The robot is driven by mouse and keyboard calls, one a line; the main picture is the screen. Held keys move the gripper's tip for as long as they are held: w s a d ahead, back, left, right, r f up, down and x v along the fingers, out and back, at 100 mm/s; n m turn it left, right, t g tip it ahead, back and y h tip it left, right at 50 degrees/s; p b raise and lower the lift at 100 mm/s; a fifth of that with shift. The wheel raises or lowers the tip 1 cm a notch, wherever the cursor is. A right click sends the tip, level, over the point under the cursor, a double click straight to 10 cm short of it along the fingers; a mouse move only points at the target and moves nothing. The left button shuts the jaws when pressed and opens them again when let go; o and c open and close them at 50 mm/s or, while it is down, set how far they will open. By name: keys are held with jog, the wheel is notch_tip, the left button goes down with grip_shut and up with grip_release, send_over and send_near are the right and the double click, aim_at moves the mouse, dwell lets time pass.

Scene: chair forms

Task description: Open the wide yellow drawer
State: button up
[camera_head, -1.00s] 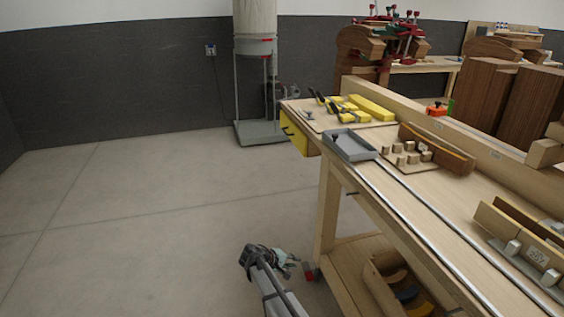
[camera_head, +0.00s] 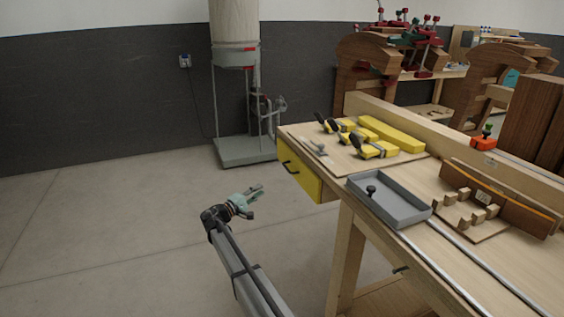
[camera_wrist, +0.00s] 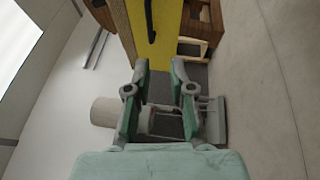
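The wide yellow drawer (camera_head: 302,178) sits under the left end of the workbench and looks shut. Its dark bar handle (camera_head: 289,167) is on the front face. My gripper (camera_head: 254,199) is to the left of the drawer front, lower than the handle and apart from it. In the wrist view the yellow drawer front (camera_wrist: 170,40) stands ahead of my gripper (camera_wrist: 160,72), with the dark handle (camera_wrist: 150,20) near the top of the picture. The two green-padded fingers are spread with nothing between them.
The workbench top holds a grey tray (camera_head: 420,214), yellow clamps (camera_head: 375,150) and a board with wooden blocks (camera_head: 470,212). A dust collector (camera_head: 243,150) stands on the floor behind. The floor left of the bench is clear.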

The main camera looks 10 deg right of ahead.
jog(key=p, duration=0.3)
send_near(287, 168)
jog(key=shift+h, duration=0.3)
jog(key=x, duration=0.7)
jog(key=f+x, duration=0.1)
jog(key=x, duration=0.2)
jog(key=shift+w, duration=0.5)
grip_shut()
